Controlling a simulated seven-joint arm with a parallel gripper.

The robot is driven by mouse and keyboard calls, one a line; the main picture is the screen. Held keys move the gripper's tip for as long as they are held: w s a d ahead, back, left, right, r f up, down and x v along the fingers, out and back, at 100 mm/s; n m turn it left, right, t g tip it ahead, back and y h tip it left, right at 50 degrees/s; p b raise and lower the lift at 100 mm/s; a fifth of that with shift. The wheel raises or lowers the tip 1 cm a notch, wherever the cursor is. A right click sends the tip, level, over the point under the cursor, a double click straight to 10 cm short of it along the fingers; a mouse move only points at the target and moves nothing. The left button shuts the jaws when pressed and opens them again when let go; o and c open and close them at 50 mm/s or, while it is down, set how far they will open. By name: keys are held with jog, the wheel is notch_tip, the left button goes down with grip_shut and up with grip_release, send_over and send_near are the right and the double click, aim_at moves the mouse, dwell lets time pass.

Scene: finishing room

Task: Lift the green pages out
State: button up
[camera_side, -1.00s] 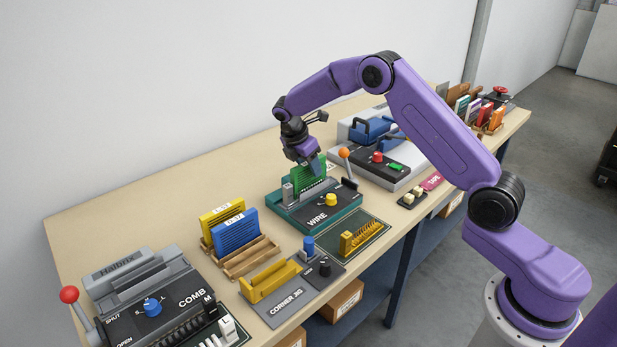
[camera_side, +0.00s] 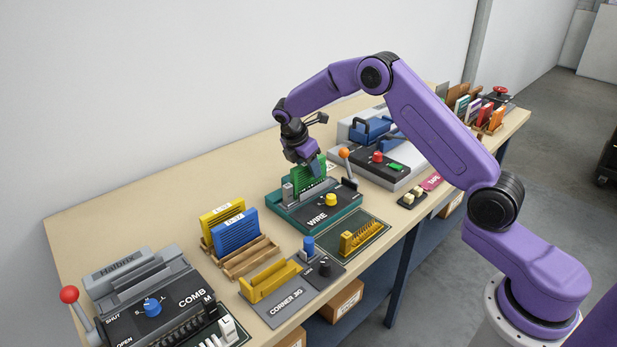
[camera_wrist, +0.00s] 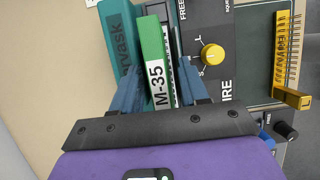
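The green pages (camera_side: 307,180) stand upright in the teal wire machine (camera_side: 278,212). In the wrist view the green pages (camera_wrist: 154,48) show their top edge with a white "M-35" label. My gripper (camera_side: 313,165) is down at the top of the pages. In the wrist view its two blue fingers (camera_wrist: 160,85) stand on either side of them, with what look like slim gaps, so it appears open around them. The pages' lower edge is hidden in the machine.
The wire machine has a yellow knob (camera_side: 331,199) and an orange-tipped lever (camera_side: 344,153). Yellow pages (camera_side: 222,211) and blue pages (camera_side: 235,233) stand in a wooden rack to the left. The bench behind the machine is clear.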

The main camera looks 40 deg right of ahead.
grip_shut()
jog(key=shift+r, duration=0.15)
